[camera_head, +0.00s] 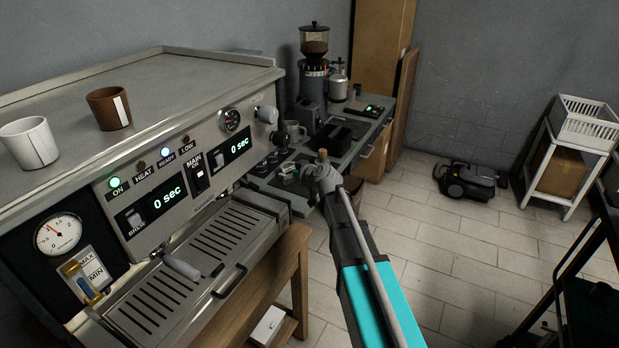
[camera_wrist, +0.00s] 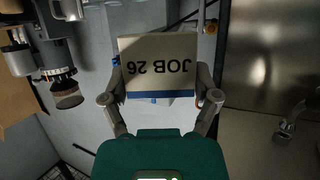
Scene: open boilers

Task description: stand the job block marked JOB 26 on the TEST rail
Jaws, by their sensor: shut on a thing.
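The job block marked JOB 26 (camera_wrist: 157,62) is pale with a blue band along one edge, and its lettering appears upside down in the wrist view. My gripper (camera_wrist: 161,88) is shut on it, with one finger at each side. In the head view my gripper (camera_head: 321,176) is held out in front of the counter beyond the coffee machine; the block cannot be made out clearly there. I cannot make out a rail marked TEST in either view.
The coffee machine (camera_head: 190,140) fills the left, with a white cup (camera_head: 29,143) and a brown cup (camera_head: 109,108) on top. A grinder (camera_head: 313,70) stands on the counter behind my gripper. A vacuum cleaner (camera_head: 467,181) lies on the floor.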

